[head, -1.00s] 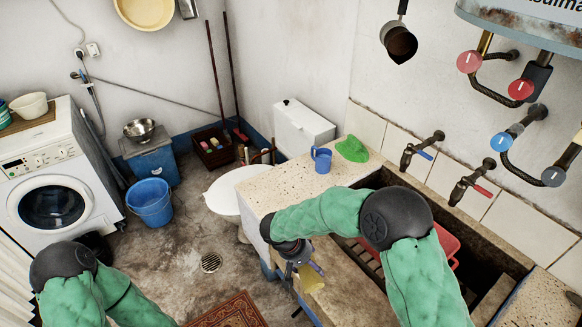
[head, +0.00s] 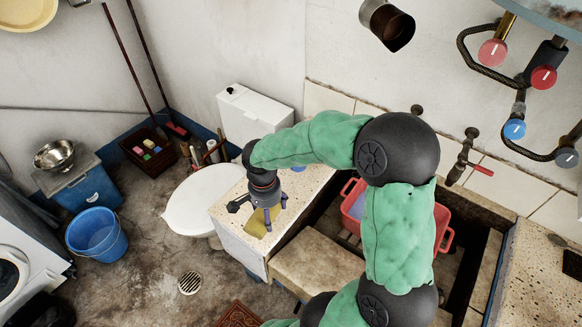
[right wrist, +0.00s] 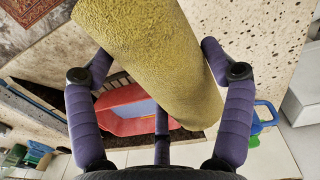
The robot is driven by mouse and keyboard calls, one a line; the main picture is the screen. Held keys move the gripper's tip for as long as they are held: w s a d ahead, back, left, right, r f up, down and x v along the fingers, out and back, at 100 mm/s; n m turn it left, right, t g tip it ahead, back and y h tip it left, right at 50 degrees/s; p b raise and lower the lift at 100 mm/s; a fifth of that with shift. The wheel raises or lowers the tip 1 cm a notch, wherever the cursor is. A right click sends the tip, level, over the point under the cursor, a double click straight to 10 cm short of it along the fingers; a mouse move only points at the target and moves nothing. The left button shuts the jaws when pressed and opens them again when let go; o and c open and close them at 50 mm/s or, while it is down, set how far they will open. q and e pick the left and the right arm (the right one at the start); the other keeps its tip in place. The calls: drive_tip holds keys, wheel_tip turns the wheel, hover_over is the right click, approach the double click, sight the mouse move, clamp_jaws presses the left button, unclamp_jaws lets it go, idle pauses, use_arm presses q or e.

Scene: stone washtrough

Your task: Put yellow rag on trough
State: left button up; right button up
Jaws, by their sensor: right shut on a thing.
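The yellow rag (head: 256,224) is in my right gripper (head: 268,212), which is shut on it over the near left end of the speckled stone counter of the trough (head: 231,230). In the right wrist view the rag (right wrist: 150,60) is a rough, rolled yellow shape between the purple fingers. I cannot tell whether it touches the counter. The dark trough basin lies to the right, partly hidden by my right arm. My left gripper is out of view.
A red tub (head: 444,232) stands in the trough basin. The blue mug (right wrist: 264,116) is on the counter, mostly hidden by my arm in the head view. Taps (head: 462,160) stick out from the wall behind. A white toilet (head: 200,200) stands left of the counter.

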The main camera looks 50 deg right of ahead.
drive_tip(key=shift+s+d+r+m, duration=0.55)
drive_tip(key=shift+s+m, duration=0.1)
drive_tip(key=shift+m, duration=0.15)
drive_tip(key=shift+w+d+f, duration=0.1)
drive_tip(key=shift+w+d, duration=0.05)
drive_tip(key=w+d+f+b, duration=0.1)
drive_tip(key=w+f, duration=0.2)
drive_tip(key=w, duration=0.1)
drive_tip(key=w+d+f+b, duration=0.1)
drive_tip(key=w+d+f, duration=0.1)
drive_tip(key=w+f, duration=0.1)
drive_tip(key=w+d+f+b, duration=0.1)
drive_tip(key=w+d+f, duration=0.1)
drive_tip(key=w, duration=0.3)
drive_tip(key=shift+d+f, duration=0.15)
drive_tip(key=shift+f, duration=0.6)
drive_tip(key=shift+w+d+f+b, duration=0.1)
drive_tip(key=shift+w+f+b, duration=0.1)
drive_tip(key=shift+f+b, duration=0.7)
drive_tip(key=shift+f, duration=0.75)
